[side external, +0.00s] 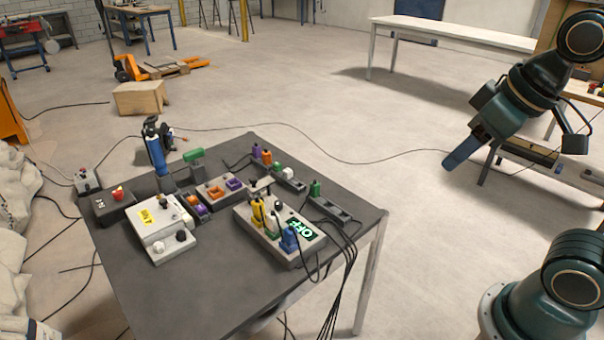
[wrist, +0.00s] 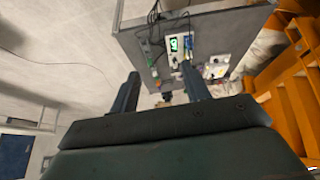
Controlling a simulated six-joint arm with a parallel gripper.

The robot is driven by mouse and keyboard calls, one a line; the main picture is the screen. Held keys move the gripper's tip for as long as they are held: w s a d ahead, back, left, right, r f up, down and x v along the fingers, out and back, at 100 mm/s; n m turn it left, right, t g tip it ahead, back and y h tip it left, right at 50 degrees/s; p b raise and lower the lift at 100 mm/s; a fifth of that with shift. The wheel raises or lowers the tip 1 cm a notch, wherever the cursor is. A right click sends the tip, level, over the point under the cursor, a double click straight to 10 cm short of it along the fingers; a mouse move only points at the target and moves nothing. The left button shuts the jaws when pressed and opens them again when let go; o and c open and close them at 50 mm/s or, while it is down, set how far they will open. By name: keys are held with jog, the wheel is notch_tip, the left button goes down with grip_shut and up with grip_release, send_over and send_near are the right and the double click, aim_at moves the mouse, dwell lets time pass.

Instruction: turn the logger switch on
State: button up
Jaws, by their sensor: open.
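A pale box with a lit green display reading OFF (side external: 302,228) sits at the right front of the dark table (side external: 215,290). Which part is the logger switch I cannot tell. The display also shows small in the wrist view (wrist: 174,45). A pale box with a yellow label (side external: 146,216) stands to its left. My gripper (side external: 450,163) is open and empty, in the air well to the right of the table. Its two fingers show apart in the wrist view (wrist: 160,85).
Socket strips with coloured plugs (side external: 278,172) lie behind the display box. A blue cylinder (side external: 155,155) stands at the table's back left. Black cables hang off the right front edge. Open floor lies between my gripper and the table.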

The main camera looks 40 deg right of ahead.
jog(key=w+r+n+g, duration=0.1)
jog(key=w+r+n, duration=0.15)
jog(key=w, duration=0.85)
jog(key=n+g, duration=0.4)
jog(key=n, duration=0.1)
send_over(279, 202)
notch_tip(279, 202, down, 22)
jog(key=r, duration=0.1)
jog(key=shift+s+a+f, duration=0.15)
jog(key=shift+a+f, duration=0.1)
jog(key=shift+a, duration=0.05)
jog(key=shift+f, duration=0.15)
jog(key=f, duration=1.3)
jog(key=shift+d+f, duration=0.25)
jog(key=c, duration=1)
